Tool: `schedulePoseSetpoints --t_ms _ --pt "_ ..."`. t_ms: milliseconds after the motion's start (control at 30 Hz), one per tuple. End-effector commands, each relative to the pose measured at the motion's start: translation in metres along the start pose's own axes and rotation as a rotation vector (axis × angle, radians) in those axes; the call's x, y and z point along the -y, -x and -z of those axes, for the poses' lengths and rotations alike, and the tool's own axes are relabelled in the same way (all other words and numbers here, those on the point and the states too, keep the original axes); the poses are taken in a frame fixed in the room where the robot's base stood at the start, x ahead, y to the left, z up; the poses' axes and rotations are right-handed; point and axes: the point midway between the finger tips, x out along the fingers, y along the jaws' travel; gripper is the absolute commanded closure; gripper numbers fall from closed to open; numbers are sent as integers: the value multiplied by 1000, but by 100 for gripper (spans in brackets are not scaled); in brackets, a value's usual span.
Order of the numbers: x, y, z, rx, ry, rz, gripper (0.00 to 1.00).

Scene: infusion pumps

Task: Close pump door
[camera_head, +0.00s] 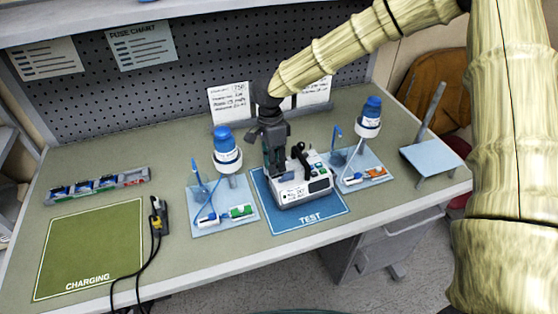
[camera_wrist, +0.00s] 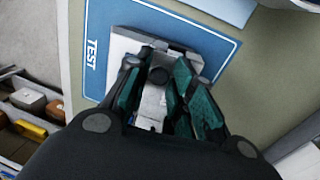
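The pump (camera_head: 318,186) is a pale grey box with a dark display and black lever-like part. It stands on the blue TEST mat (camera_head: 290,225). My gripper (camera_head: 277,172) points down at the pump's left side, very close to its top. Whether the fingers touch the pump cannot be told. The fingers hide part of the pump, and the door's position is not clear.
Stands with blue-capped bottles (camera_head: 227,152) (camera_head: 369,118) flank the pump closely. A black cable with a yellow-marked plug (camera_head: 157,218) lies beside the green CHARGING mat (camera_head: 90,250). A tray of small parts (camera_head: 97,186) lies behind that mat. The pegboard closes off the back.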

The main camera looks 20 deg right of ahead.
Motion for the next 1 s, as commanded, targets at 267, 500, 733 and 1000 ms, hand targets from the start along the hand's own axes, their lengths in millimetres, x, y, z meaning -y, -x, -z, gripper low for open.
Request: schedulePoseSetpoints --t_ms 267,500,733,1000 --pt "0 0 0 0 -1 3 100" --pt "-3 -4 1 -1 1 81 100" --pt "-5 -8 0 -1 0 160 100" --pt "-5 -8 0 1 -1 174 100"
